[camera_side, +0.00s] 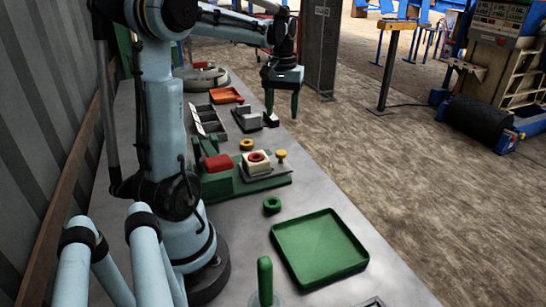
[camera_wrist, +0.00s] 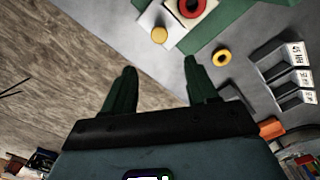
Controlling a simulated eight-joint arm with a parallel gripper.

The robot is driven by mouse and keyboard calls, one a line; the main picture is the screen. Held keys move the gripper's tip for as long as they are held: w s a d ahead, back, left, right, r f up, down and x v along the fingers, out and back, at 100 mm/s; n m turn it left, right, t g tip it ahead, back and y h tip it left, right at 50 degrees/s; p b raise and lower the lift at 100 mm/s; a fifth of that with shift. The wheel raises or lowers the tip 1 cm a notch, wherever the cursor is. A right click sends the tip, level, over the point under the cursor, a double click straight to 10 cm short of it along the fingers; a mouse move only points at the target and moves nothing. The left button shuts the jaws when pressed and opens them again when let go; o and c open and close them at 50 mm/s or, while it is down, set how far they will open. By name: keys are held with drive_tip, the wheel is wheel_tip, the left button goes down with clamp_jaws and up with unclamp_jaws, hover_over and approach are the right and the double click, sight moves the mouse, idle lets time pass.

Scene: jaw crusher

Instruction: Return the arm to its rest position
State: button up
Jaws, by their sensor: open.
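My gripper (camera_side: 282,105) hangs above the far right part of the grey bench (camera_side: 235,258), fingers pointing down. In the wrist view my gripper (camera_wrist: 158,85) shows two dark green fingers set well apart, with nothing between them. The green jaw crusher (camera_side: 240,178) stands on the bench, nearer the side camera than the gripper. It has a red block, a white block with a red ring, and a yellow knob. In the wrist view the red ring (camera_wrist: 192,6) and yellow knob (camera_wrist: 159,35) show at the top, beyond the fingertips.
A yellow ring (camera_side: 246,144), a green ring (camera_side: 272,204), an empty green tray (camera_side: 320,247), an orange tray (camera_side: 226,95) and grey bins (camera_side: 207,121) sit on the bench. A green upright handle (camera_side: 265,280) stands at the front. Open floor lies right of the bench.

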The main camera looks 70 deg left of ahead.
drive_tip(key=shift+r, duration=0.1)
drive_tip(key=d+f+m+t, duration=0.1)
drive_tip(key=d+m+t, duration=0.2)
drive_tip(key=d, duration=0.9)
drive_tip(key=s+d+f+m+t, duration=0.1)
drive_tip(key=d+m+t, duration=0.3)
drive_tip(key=d, duration=0.9)
drive_tip(key=m, duration=0.3)
drive_tip(key=shift+d+f+m, duration=0.25)
drive_tip(key=shift+f+m, duration=0.05)
drive_tip(key=shift+m, duration=0.1)
